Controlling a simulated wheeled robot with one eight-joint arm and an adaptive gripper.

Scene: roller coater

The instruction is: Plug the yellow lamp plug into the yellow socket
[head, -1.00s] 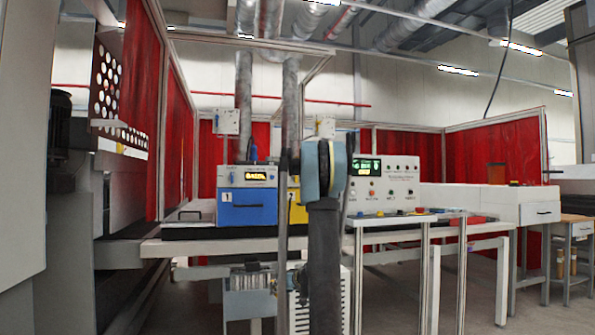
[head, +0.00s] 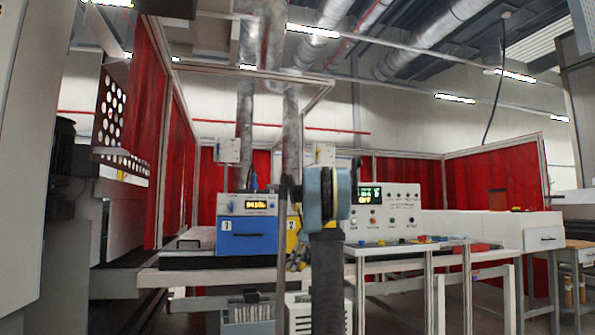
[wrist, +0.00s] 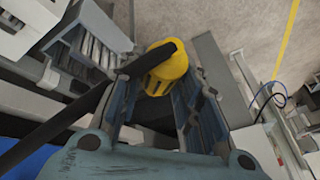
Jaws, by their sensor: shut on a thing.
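The yellow lamp plug (wrist: 168,70) is in my gripper (wrist: 156,82) in the wrist view, held between the two fingers. A thick black cable (wrist: 75,110) crosses in front of the plug and runs to the lower left. The yellow box (head: 292,228) marked 2 is partly hidden behind my arm. A small pale box (head: 325,154) with a yellowish part hangs on the frame above it. I cannot make out the yellow socket clearly.
A blue box (head: 247,228) marked 1 stands on the bench left of the yellow box. A blue plug (head: 252,180) with a cable shows above it. A white control panel (head: 402,208) stands to the right. Frame posts and red curtains (head: 500,180) surround the bench.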

